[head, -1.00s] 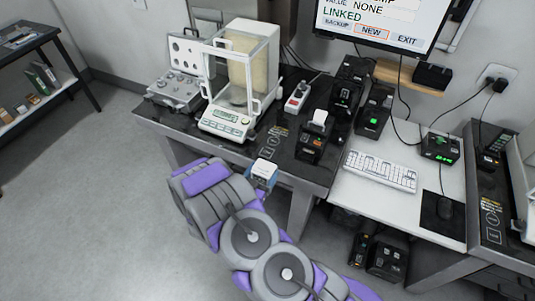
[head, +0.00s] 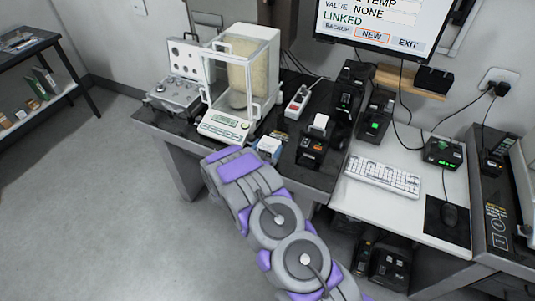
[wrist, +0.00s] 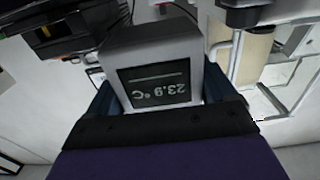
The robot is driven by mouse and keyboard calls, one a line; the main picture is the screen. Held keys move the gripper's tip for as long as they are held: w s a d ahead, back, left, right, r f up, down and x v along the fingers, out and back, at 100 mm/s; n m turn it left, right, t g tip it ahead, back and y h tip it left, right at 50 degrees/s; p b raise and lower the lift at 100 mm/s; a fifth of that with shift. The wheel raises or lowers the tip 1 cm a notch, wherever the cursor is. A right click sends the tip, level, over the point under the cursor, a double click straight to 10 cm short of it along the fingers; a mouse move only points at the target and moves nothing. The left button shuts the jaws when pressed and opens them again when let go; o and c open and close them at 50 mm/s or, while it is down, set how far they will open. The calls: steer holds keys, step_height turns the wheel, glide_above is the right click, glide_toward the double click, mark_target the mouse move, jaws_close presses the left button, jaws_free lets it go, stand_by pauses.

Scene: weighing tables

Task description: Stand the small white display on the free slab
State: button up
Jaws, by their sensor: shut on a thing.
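The small white display (wrist: 155,75) is between the fingers of my gripper (wrist: 158,95) in the wrist view. Its dark screen reads 23.9 °C and appears upside down there. In the head view the display (head: 269,149) shows as a small white and blue block at the end of my arm, at the dark tabletop (head: 283,172), just right of the balance's front panel. Whether it touches the top I cannot tell. My fingers are mostly hidden in the head view. A dark slab with printed marks (head: 497,215) is at the right; which slab is free is unclear.
The glass-sided balance (head: 242,85) stands close left of the display. A keyboard (head: 382,177) lies on the white desk. An open grey case (head: 178,92) is at the left.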

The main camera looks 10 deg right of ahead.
mark_target(268, 154)
steer(key=shift+w+d+f, duration=0.15)
steer(key=shift+w+f, duration=0.1)
steer(key=shift+f, duration=0.15)
steer(key=shift+f+b, duration=0.35)
steer(key=shift+f, duration=0.8)
steer(key=o, duration=1.1)
steer(key=shift+f, duration=0.15)
steer(key=shift+f+b, duration=0.1)
steer(key=shift+b, duration=0.2)
steer(key=p+v, duration=0.3)
steer(key=v, duration=1.4)
steer(key=shift+a+p, duration=0.35)
steer(key=shift+a, duration=0.05)
